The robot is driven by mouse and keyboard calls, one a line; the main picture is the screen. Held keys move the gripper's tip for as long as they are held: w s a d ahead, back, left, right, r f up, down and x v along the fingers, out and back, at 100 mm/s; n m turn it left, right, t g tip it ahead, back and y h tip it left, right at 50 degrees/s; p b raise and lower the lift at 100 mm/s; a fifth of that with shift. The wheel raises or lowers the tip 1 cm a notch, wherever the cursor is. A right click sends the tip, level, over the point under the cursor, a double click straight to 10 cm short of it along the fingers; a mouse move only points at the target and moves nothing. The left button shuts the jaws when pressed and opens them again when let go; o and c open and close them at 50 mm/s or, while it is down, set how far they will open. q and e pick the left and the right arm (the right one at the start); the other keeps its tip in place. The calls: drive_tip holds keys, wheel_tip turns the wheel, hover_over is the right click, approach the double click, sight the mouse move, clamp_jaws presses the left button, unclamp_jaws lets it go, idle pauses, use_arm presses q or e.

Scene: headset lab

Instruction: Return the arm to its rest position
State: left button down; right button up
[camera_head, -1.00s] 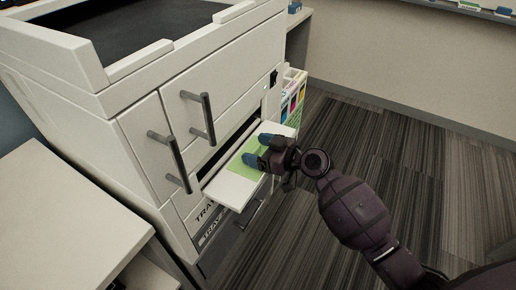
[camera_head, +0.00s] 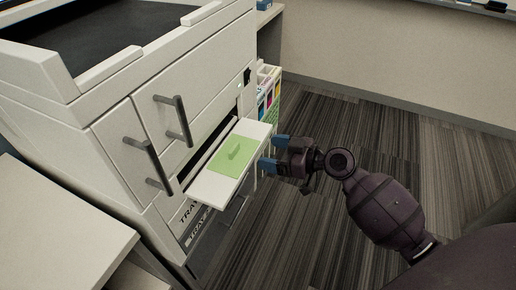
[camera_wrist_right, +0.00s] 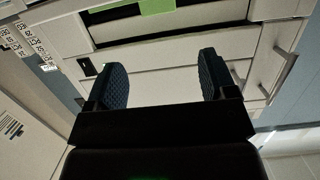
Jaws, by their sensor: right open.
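My right gripper (camera_head: 273,156) is open and empty in the head view, with blue fingertips. It is just right of the white pull-out tray (camera_head: 209,189) on the printer. The right wrist view shows its two dark blue fingers (camera_wrist_right: 163,82) wide apart with nothing between them. My right arm (camera_head: 385,208) reaches in from the lower right. A green sheet (camera_head: 229,164) lies on the tray; its green also shows at the top of the right wrist view (camera_wrist_right: 157,6). My left gripper is out of view.
The large white printer (camera_head: 115,100) fills the left, with grey handles (camera_head: 174,121) standing out from its front. A white surface (camera_head: 60,235) is at lower left. A holder with coloured labels (camera_head: 267,92) stands behind the tray. Carpeted floor (camera_head: 325,115) lies open to the right.

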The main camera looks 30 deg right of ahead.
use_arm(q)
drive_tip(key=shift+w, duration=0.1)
use_arm(e)
drive_tip(key=shift+s+d+r, duration=0.15)
drive_tip(key=shift+s+d, duration=0.2)
drive_tip(key=shift+s, duration=0.1)
use_arm(q)
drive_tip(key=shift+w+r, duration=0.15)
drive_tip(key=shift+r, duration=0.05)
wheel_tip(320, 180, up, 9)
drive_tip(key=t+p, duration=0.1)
drive_tip(key=p, duration=1)
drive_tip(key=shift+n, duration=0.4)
use_arm(e)
drive_tip(key=s+f+m+h, duration=0.1)
drive_tip(key=s+m+h, duration=0.1)
drive_tip(key=s, duration=0.7)
drive_tip(key=s+f+m+h, duration=0.2)
drive_tip(key=s+h, duration=0.2)
drive_tip(key=s, duration=0.6)
drive_tip(key=s+f+m+g+h, duration=0.1)
drive_tip(key=s+m+h, duration=0.1)
drive_tip(key=s, duration=0.7)
drive_tip(key=shift+s+f+h, duration=0.3)
drive_tip(key=shift+s+h, duration=0.1)
drive_tip(key=shift+h, duration=0.4)
